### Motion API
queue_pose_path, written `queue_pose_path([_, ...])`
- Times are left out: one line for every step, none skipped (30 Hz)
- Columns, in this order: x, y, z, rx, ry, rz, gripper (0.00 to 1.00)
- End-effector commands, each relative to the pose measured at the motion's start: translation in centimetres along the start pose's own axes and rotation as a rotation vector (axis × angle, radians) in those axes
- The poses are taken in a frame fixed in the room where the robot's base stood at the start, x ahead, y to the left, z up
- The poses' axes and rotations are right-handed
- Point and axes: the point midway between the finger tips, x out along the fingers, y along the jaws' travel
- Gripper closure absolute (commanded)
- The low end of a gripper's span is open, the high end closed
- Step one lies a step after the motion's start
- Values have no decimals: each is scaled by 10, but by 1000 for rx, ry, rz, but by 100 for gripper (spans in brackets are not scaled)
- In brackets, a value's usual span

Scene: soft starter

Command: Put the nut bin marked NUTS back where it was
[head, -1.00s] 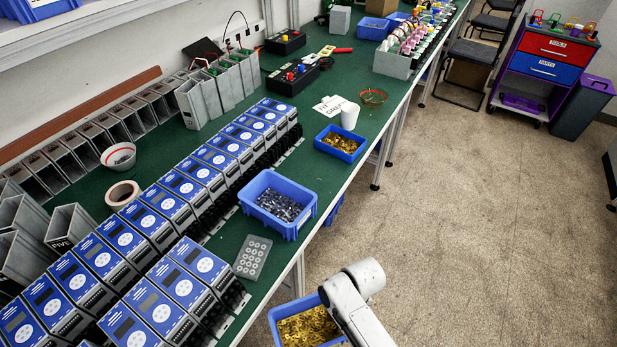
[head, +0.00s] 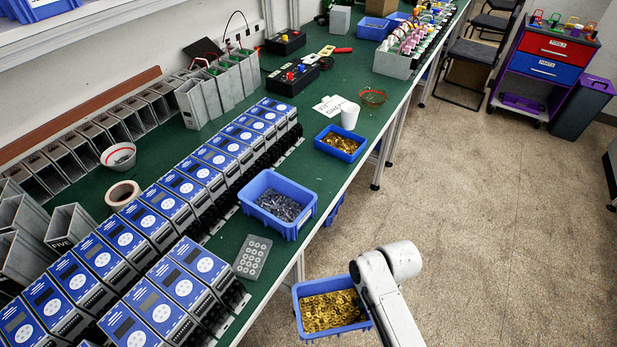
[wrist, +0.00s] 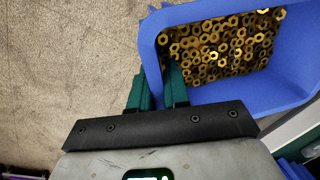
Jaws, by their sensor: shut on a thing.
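The nut bin (head: 297,311) is a blue open tray full of brass nuts, seen low in the head view beside the bench's front edge. In the wrist view the same bin (wrist: 152,62) fills the upper right, its nuts showing inside. My gripper (wrist: 160,78) has two green fingers shut on the bin's near wall, one on each side of it. In the head view my arm hides the gripper. The bin is held roughly level, off the bench. No NUTS marking shows in either view.
A blue bin of grey screws (head: 306,222) stands at the bench edge, with a grey holed block (head: 253,257) nearer. A small blue bin of brass parts (head: 340,154) stands farther back. Rows of blue-faced starters (head: 170,285) fill the left.

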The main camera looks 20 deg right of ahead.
Motion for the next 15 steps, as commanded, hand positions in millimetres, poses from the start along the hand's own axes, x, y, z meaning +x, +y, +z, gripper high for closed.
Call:
queue_pose_path([-7,7,-1,19,6,0,100])
queue_pose_path([-11,10,-2,30,7,0,100])
queue_pose_path([-17,15,-2,42,10,0,100])
queue_pose_path([-20,18,-2,53,11,0,100])
queue_pose_path([-24,22,-3,63,12,0,100])
queue_pose_path([-30,27,-4,79,16,0,100])
queue_pose_path([-35,31,-4,91,17,0,100])
queue_pose_path([-39,35,-5,103,19,0,100])
queue_pose_path([-45,40,-5,119,22,0,100])
queue_pose_path([-50,45,-5,132,23,1,100])
queue_pose_path([-55,50,-6,146,26,1,100])
queue_pose_path([-62,56,-6,163,28,1,100])
queue_pose_path([-67,61,-6,178,30,1,100])
queue_pose_path([-74,66,-8,193,34,2,100])
queue_pose_path([-82,74,-8,214,37,2,100])
